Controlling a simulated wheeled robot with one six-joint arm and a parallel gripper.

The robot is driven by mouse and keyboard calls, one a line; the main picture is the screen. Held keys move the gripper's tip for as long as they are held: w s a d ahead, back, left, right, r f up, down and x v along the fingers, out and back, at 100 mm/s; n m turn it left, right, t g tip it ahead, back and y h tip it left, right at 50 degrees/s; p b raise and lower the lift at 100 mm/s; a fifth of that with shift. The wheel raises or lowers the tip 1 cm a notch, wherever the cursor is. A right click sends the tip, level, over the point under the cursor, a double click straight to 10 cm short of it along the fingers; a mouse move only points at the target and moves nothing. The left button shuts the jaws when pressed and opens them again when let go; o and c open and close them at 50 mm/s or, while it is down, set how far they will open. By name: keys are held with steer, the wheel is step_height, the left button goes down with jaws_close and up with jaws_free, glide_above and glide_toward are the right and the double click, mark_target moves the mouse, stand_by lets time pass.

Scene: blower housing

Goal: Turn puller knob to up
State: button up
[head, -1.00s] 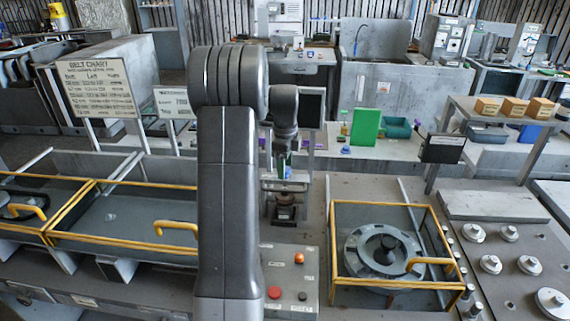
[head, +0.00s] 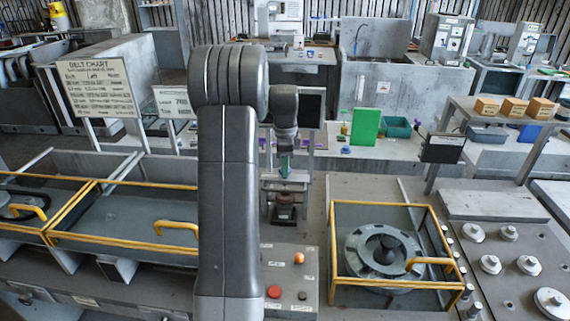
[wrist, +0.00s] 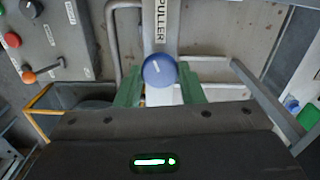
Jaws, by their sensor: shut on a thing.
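The puller knob (wrist: 159,70) is a round blue knob with a short pale pointer line, seen from above in the wrist view. The line is tilted a little off the length of the pale plate (wrist: 160,28), which is lettered PULLER. My gripper (wrist: 160,88) has green fingers on either side of the knob and is shut on it. In the head view my gripper (head: 284,166) points down over the puller stand (head: 284,212), behind my arm. The knob cannot be made out there.
A control box (head: 268,272) with a red button (head: 274,292), a black button (head: 302,296) and an orange knob (head: 299,258) stands close in front. A yellow-framed housing (head: 335,265) is at right. Yellow-edged bins (head: 125,215) are at left. A grey bar (wrist: 262,95) runs beside my gripper.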

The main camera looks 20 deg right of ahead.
steer(key=n, duration=0.6)
steer(key=shift+r+n, duration=0.1)
steer(key=shift+n, duration=0.2)
steer(key=n, duration=0.6)
steer(key=shift+p, duration=0.3)
steer(key=n, duration=0.5)
steer(key=shift+n, duration=0.3)
steer(key=n, duration=0.6)
steer(key=shift+n, duration=0.3)
steer(key=n, duration=1.2)
steer(key=shift+n, duration=0.3)
steer(key=n, duration=1.2)
steer(key=shift+n, duration=0.3)
